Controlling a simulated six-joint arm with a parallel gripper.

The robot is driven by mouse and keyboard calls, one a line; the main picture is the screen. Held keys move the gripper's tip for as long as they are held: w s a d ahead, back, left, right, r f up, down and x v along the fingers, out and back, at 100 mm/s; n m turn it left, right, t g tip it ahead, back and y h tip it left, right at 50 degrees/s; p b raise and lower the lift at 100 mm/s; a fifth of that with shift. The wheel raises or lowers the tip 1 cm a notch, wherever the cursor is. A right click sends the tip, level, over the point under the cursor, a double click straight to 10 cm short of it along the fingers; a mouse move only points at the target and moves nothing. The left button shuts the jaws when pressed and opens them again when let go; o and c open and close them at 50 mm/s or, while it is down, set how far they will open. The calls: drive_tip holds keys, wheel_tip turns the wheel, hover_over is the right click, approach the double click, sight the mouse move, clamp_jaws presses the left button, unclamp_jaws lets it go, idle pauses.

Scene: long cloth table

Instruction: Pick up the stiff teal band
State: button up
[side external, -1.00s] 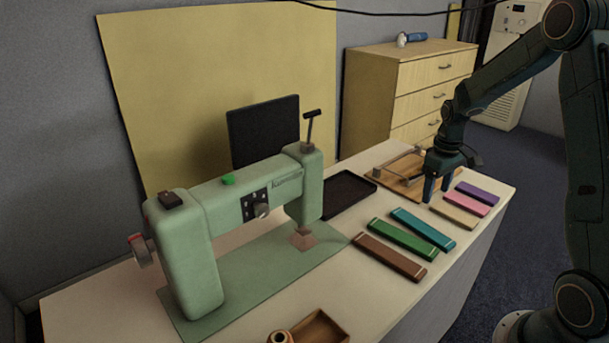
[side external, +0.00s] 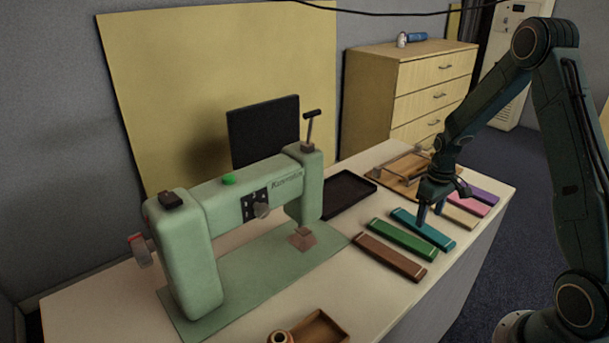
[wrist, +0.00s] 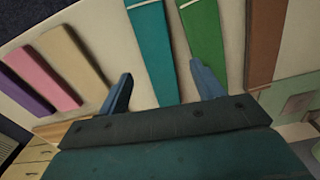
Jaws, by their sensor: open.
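The teal band (side external: 424,229) is a flat, straight strip lying on the table between the green band and the tan band. It also shows in the wrist view (wrist: 152,50), running up and down the picture between my two fingers. My gripper (side external: 430,213) is open and empty, over the teal band's far end in the side view. In the wrist view my gripper (wrist: 160,85) has its left finger over bare table beside the teal band and its right finger over the green band (wrist: 203,40). The height of the fingertips above the table is hard to tell.
The green band (side external: 403,240) and brown band (side external: 389,257) lie to the left; tan (side external: 458,217), pink (side external: 470,204) and purple (side external: 478,192) bands lie beyond. A sewing machine (side external: 235,205) stands left. A black tray (side external: 346,193) and a wooden board (side external: 400,181) lie behind.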

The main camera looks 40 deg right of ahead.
sight(426, 228)
drive_tip(key=shift+d+f, duration=0.1)
drive_tip(key=shift+f, duration=2.2)
drive_tip(key=c, duration=1.1)
drive_tip(key=shift+o, duration=0.2)
drive_tip(key=shift+r, duration=0.15)
wheel_tip(426, 228, up, 20)
drive_tip(key=shift+w+f, duration=0.1)
drive_tip(key=shift+f, duration=0.1)
